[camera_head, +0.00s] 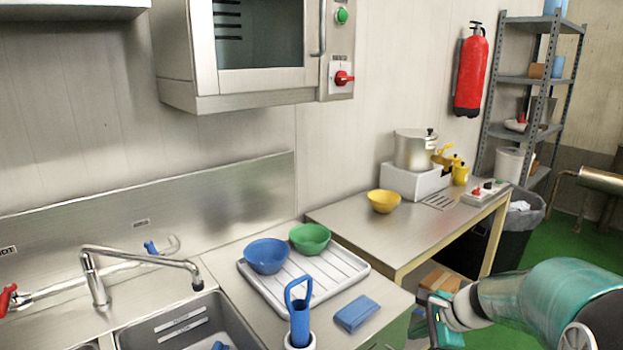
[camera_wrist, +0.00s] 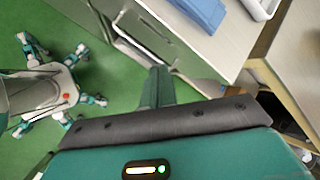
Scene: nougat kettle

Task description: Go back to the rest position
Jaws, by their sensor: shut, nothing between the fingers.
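My gripper (camera_head: 438,318) is at the lower right of the head view, beside the front right corner of the counter. In the wrist view my gripper (camera_wrist: 159,78) points at the counter's side, its fingers together with nothing between them. No held object shows. My teal arm comes in from the right edge of the head view. My legs and body show over the green floor at the left of the wrist view. Whether the fingers touch the counter front or its handle, I cannot tell.
The drying rack (camera_head: 328,282) holds a blue bowl (camera_head: 267,255) and a green bowl (camera_head: 310,237). A blue cloth (camera_head: 357,313) lies near the counter edge, close to my gripper. A side table (camera_head: 400,235) stands behind. Green floor (camera_wrist: 110,85) is open at the left of the wrist view.

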